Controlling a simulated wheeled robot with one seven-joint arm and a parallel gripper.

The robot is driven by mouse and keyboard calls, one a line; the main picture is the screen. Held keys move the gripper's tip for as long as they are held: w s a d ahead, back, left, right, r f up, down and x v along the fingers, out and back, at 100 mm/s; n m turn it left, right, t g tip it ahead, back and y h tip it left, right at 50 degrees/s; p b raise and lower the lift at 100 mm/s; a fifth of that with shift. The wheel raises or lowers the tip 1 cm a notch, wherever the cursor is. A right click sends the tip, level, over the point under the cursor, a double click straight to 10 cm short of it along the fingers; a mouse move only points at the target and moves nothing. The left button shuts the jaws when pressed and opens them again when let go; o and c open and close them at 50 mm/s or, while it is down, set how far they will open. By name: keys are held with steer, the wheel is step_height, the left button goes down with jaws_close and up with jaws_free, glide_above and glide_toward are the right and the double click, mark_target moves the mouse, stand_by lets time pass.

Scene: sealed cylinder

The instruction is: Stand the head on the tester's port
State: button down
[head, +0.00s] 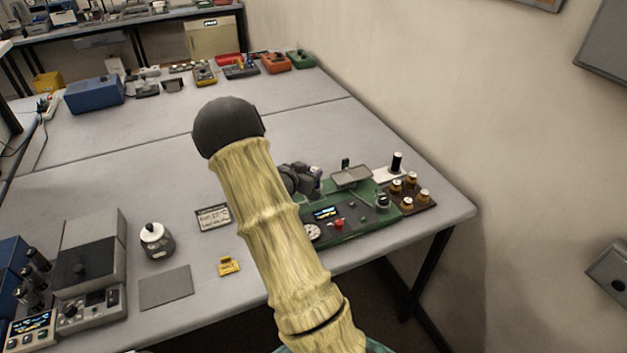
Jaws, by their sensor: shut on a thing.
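The green tester (352,222) lies near the table's right front edge, with a lit display, a red button and a round gauge. My bamboo-textured arm link covers its left part, and I cannot make out its port. Dark grey rounded parts, which look like my gripper (303,179), show just right of the arm link at the tester's back left. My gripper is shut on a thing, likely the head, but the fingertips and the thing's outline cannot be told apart. I cannot tell whether it touches the tester.
Amber bottles (410,187) and a black cylinder (397,162) stand right of the tester. A label card (213,217), a yellow piece (229,266), a round dark pot (156,242) and a grey mat (166,287) lie left. The table's middle is clear. A wall bounds the right.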

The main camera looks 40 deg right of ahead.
steer(key=shift+f+p, duration=0.35)
steer(key=shift+f, duration=1.55)
